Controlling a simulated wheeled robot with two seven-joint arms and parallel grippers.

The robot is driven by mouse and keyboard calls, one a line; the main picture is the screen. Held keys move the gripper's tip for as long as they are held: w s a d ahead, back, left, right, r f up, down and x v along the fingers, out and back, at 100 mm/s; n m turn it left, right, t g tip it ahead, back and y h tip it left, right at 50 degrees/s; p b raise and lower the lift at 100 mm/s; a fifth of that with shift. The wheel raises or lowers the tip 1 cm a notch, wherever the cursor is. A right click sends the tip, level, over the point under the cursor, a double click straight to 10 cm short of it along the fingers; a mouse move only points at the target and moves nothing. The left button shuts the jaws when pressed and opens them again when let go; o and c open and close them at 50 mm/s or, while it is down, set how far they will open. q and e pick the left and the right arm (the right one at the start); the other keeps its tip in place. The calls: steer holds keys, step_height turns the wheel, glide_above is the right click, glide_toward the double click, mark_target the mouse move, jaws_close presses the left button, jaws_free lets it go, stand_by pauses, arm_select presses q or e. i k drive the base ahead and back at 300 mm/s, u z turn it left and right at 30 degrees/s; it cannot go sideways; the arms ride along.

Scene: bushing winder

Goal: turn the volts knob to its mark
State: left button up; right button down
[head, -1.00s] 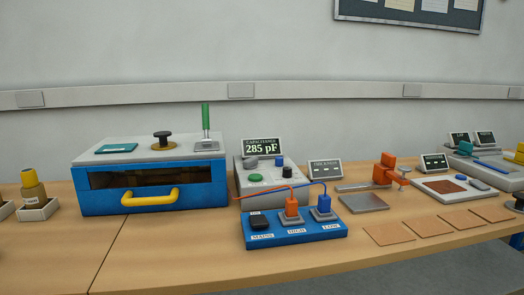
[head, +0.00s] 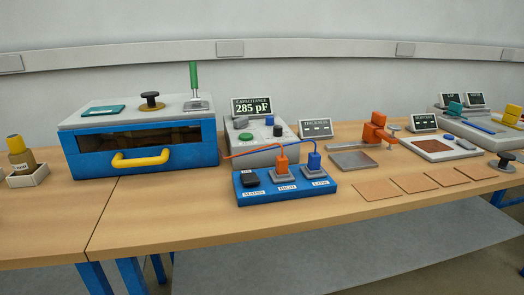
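A grey meter (head: 262,155) stands mid-table, its dark display (head: 252,107) reading CAPACITANCE 285 pF. Its top carries a grey knob-like part (head: 240,122), a green button (head: 245,137), a dark round part (head: 277,131) and a small blue part (head: 269,120). A small label lies by the green button, too small to read. I cannot tell which part is the volts knob, nor see its mark. Neither of my grippers is in view.
A blue test block (head: 290,190) with orange and blue plugs stands before the meter, wired to it. A blue oven (head: 140,158) with a yellow handle stands left. Several tan sheets (head: 378,189) lie at the front right. The front left tabletop is clear.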

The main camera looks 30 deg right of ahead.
mark_target(277, 130)
steer(key=u, duration=2.15)
steer(key=k, duration=1.25)
steer(key=z, duration=2.05)
steer(key=i, duration=0.35)
